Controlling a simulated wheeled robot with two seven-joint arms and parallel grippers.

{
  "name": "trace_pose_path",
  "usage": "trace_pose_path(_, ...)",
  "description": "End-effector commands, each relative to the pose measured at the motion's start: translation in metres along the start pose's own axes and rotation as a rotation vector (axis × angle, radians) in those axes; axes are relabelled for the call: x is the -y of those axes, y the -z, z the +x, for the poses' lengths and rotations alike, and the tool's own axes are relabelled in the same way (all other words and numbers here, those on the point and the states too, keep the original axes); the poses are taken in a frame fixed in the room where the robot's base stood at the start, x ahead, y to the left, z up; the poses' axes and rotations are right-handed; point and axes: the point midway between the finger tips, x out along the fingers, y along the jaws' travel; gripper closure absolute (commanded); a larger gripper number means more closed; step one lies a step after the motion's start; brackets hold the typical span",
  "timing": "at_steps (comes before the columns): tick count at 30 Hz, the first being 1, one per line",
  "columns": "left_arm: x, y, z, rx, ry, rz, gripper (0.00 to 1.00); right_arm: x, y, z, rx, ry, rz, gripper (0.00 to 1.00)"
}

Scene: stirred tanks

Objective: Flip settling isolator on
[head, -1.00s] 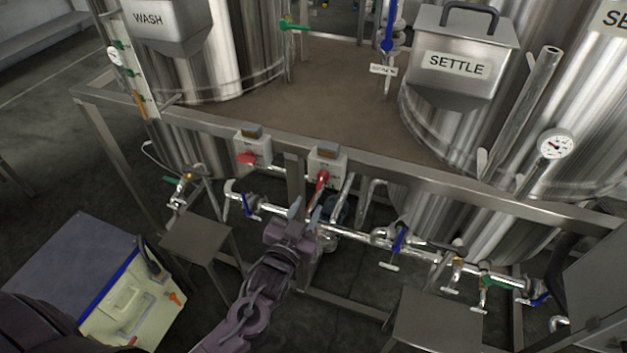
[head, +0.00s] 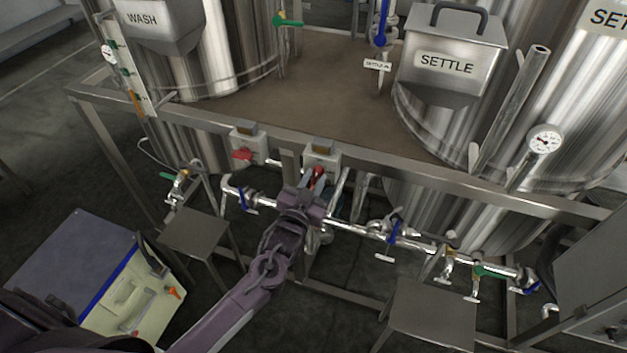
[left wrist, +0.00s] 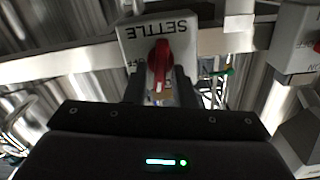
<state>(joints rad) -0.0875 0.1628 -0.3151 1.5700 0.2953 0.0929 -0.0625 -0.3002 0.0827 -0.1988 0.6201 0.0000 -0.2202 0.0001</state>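The settling isolator (head: 324,154) is a pale grey box on the frame rail, with a red handle (head: 317,175). In the left wrist view the box (left wrist: 132,40) carries the word SETTLE, upside down. Its red handle (left wrist: 159,62) runs roughly up and down in that picture. My left gripper (head: 308,190) is just below the box in the head view. In the left wrist view its two fingers (left wrist: 159,82) stand apart, one on each side of the handle, with gaps seen beside it. Contact cannot be told. My right gripper is not in view.
A second isolator (head: 248,143) with a red handle sits to the left on the same rail (head: 400,167). Pipes with blue and green valve handles (head: 393,231) run below. Steel stools (head: 195,232) and a cart (head: 70,255) stand in front.

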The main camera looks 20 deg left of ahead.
Motion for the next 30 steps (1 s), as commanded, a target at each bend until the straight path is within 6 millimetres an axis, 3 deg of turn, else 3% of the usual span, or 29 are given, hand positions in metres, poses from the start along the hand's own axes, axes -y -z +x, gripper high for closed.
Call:
trace_pose_path(1,0.0,0.0,-0.0001,0.0,0.0,0.0,0.83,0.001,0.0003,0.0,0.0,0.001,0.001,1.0)
trace_pose_path(5,0.0,-0.0001,-0.0002,0.0,0.0,0.0,1.0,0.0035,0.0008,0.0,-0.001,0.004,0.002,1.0)
trace_pose_path(10,-0.0001,-0.0003,-0.0003,0.0,0.0,-0.015,1.0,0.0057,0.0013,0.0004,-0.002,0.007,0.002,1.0)
trace_pose_path(18,0.0008,-0.0009,-0.0005,0.001,0.0,-0.233,1.0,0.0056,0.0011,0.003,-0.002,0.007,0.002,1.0)
trace_pose_path(26,0.0008,-0.0005,-0.0004,0.001,-0.001,-0.241,1.0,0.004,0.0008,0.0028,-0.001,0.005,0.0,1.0)
trace_pose_path(27,0.0008,-0.0006,-0.0004,0.001,-0.001,-0.241,0.86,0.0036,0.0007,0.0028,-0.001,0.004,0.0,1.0)
trace_pose_path(30,0.0009,-0.0006,-0.0004,0.001,-0.001,-0.24,0.73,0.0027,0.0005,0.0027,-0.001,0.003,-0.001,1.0)
